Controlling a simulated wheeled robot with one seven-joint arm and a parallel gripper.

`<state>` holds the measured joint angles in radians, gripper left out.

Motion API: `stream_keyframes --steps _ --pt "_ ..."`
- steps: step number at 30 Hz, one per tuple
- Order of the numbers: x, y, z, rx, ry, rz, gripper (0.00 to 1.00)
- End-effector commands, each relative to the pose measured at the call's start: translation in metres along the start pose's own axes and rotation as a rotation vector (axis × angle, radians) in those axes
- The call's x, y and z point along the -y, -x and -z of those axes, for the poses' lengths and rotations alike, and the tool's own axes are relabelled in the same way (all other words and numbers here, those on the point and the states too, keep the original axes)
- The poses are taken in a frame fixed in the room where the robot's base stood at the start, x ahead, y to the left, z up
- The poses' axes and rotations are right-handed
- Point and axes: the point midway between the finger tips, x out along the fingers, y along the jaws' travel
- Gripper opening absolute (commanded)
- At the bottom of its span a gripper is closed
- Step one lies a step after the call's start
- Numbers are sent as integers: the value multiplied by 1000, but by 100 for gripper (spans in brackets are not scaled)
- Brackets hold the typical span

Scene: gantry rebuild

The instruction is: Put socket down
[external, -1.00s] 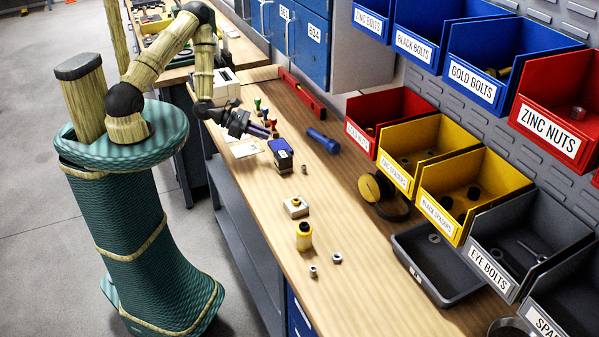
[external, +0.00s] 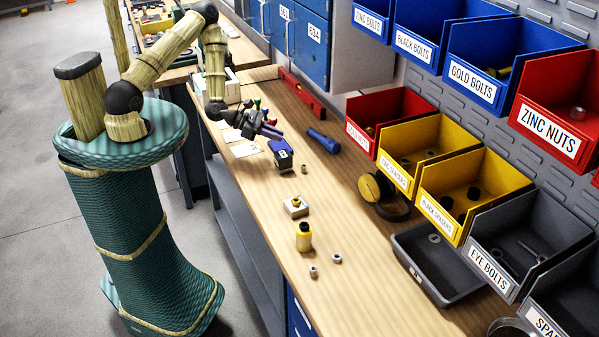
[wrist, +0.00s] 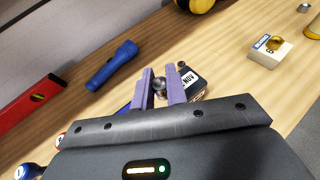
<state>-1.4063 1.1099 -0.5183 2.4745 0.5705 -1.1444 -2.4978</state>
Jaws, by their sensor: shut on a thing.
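My gripper (external: 281,135) is over the wooden workbench, just above and behind a dark blue box with a white label (external: 281,153). In the wrist view its two purple fingers (wrist: 160,90) are closed around a small round metal piece, which I take as the socket (wrist: 159,84). The socket is too small or hidden to make out in the external view. The blue box sits beneath the fingers in the wrist view and is partly hidden by them. Whether the socket touches anything below cannot be told.
A blue flashlight (external: 323,141) and red level (external: 302,93) lie beyond the gripper. A small metal part (external: 304,169) stands beside the blue box. A pale block (external: 296,206) and yellow cylinder (external: 304,237) stand nearer. Bins line the right side.

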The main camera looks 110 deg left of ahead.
Motion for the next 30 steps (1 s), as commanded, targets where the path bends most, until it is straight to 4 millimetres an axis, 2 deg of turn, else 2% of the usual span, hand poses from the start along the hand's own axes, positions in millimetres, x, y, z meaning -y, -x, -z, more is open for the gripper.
stream_keyframes --steps 1,6,9,13,18,30 --pt "10 -17 -9 5 -3 7 0" --pt "45 -71 -32 4 1 4 0" --pt "70 -98 -45 3 4 -3 0" --pt "100 -123 -57 3 8 -13 0" --pt "121 -138 -64 0 11 -23 0" --pt "122 -140 -62 0 11 -26 0"
